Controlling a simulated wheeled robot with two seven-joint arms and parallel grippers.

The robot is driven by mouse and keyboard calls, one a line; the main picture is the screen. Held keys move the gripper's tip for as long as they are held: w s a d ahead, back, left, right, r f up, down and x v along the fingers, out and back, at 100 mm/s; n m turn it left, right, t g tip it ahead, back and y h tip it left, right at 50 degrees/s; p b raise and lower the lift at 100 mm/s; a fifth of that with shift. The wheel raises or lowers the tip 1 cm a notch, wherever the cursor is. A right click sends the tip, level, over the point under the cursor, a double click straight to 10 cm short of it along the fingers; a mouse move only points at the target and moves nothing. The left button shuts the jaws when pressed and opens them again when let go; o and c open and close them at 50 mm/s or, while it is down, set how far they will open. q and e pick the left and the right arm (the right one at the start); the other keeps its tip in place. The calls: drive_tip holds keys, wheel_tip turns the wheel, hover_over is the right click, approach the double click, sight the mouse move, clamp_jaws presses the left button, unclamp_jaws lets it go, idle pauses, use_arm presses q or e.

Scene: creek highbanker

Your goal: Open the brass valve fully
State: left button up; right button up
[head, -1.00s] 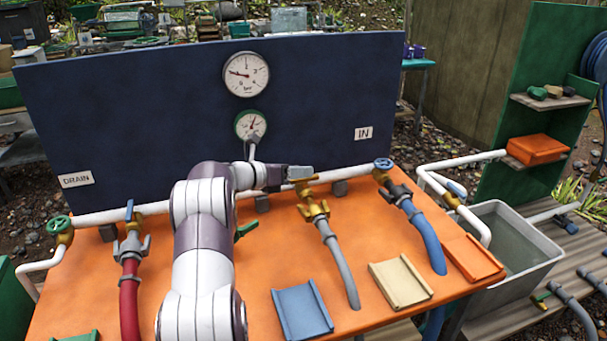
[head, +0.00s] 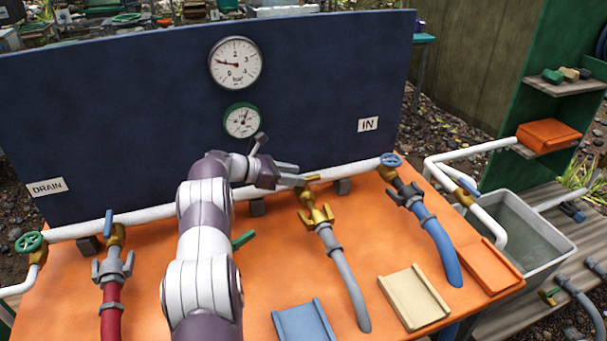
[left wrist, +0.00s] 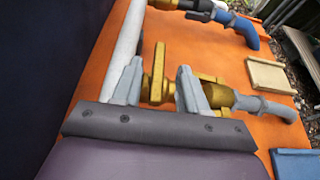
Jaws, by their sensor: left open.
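The brass valve (head: 316,215) sits on the white pipe over the orange bench, with a grey hose (head: 343,285) leading from it toward the front. In the left wrist view its brass lever (left wrist: 158,72) lies roughly along the pipe, across the line of the valve body. My left gripper (head: 292,174) is open at the valve's left side. In the left wrist view, the two fingers (left wrist: 157,84) stand apart, with the lever and brass body showing between and beyond them. I cannot tell whether a finger touches the lever. My right gripper is not in view.
A blue-handled valve (head: 391,161) stands to the right on the pipe, and a red hose (head: 111,309) hangs from another at left. A blue panel (head: 130,100) with two gauges (head: 236,63) stands close behind the gripper. Trays, including a cream one (head: 414,298), lie in front.

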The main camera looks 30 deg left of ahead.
sight(309, 177)
use_arm(q)
drive_tip(key=x, duration=0.3)
drive_tip(key=shift+a, duration=0.1)
drive_tip(key=shift+w+d+f, duration=0.1)
drive_tip(key=shift+w+d, duration=0.15)
clamp_jaws()
